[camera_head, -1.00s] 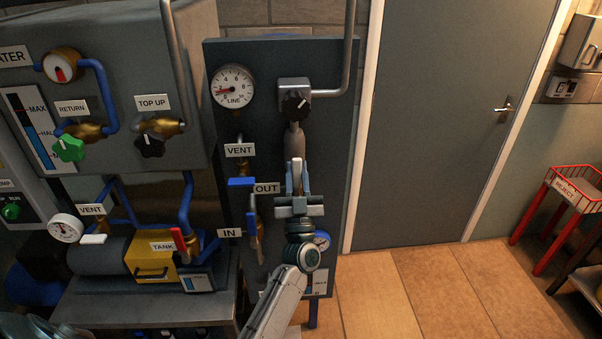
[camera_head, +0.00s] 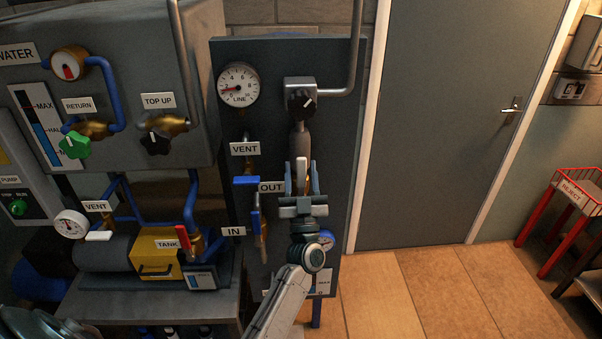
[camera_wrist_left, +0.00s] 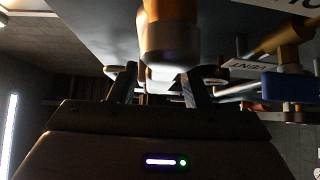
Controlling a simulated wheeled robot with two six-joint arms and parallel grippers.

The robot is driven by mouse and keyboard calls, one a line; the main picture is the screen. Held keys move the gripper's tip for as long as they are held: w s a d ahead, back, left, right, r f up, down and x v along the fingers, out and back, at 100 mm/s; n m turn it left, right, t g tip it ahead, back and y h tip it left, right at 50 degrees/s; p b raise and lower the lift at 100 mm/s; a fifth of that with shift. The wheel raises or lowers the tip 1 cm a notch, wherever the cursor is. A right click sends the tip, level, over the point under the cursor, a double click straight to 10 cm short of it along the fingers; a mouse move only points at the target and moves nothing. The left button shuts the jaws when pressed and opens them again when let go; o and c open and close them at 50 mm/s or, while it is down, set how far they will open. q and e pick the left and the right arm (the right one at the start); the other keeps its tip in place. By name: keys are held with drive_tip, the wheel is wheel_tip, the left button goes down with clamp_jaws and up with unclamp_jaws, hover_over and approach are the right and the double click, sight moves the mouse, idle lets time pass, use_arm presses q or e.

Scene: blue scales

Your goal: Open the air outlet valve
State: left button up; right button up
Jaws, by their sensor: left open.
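My left gripper (camera_head: 301,180) is open in front of the dark panel (camera_head: 340,140), just right of the OUT label (camera_head: 271,187). Between its fingers is the outlet valve, with a pale upright handle (camera_head: 301,168) and a little brass showing. The fingers stand on either side of it, and I cannot tell whether they touch it. In the left wrist view, a brass part with a whitish end (camera_wrist_left: 170,45) sits between the spread fingers. The gripper hides most of the valve body. My right gripper is not in view.
The pump bench (camera_head: 150,300) stands at left. The floor (camera_head: 430,290) by the door is clear.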

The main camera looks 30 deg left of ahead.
use_arm(q)
drive_tip(key=b+v, duration=0.5)
drive_tip(key=v, duration=0.5)
drive_tip(key=shift+s+d+f, duration=0.15)
drive_tip(key=shift+s+f, duration=0.05)
drive_tip(key=shift+f, duration=0.05)
wheel_tip(320, 180, down, 23)
drive_tip(key=w+d+m+g+h, duration=0.25)
drive_tip(key=m+h, duration=0.45)
drive_tip(key=h, duration=0.4)
drive_tip(key=s+f+m+g+h, duration=0.1)
drive_tip(key=s+f+g+h, duration=0.2)
drive_tip(key=f, duration=0.9)
drive_tip(key=s+f+g, duration=0.3)
drive_tip(key=s+f, duration=0.3)
drive_tip(key=f, duration=0.6)
drive_tip(key=s+a+f+g, duration=0.3)
drive_tip(key=s+f+g, duration=0.4)
drive_tip(key=s+f, duration=1.05)
drive_tip(key=s+a+f+g, duration=0.1)
drive_tip(key=s+f+g, duration=0.1)
drive_tip(key=s, duration=0.6)
drive_tip(key=s+a+f+g, duration=0.2)
drive_tip(key=s+f, duration=0.1)
drive_tip(key=s, duration=0.5)
drive_tip(key=s+a+f+g, duration=0.1)
drive_tip(key=s+f+g, duration=0.1)
drive_tip(key=s, duration=0.6)
drive_tip(key=shift+a+f+n, duration=0.3)
drive_tip(key=shift+f+n, duration=0.1)
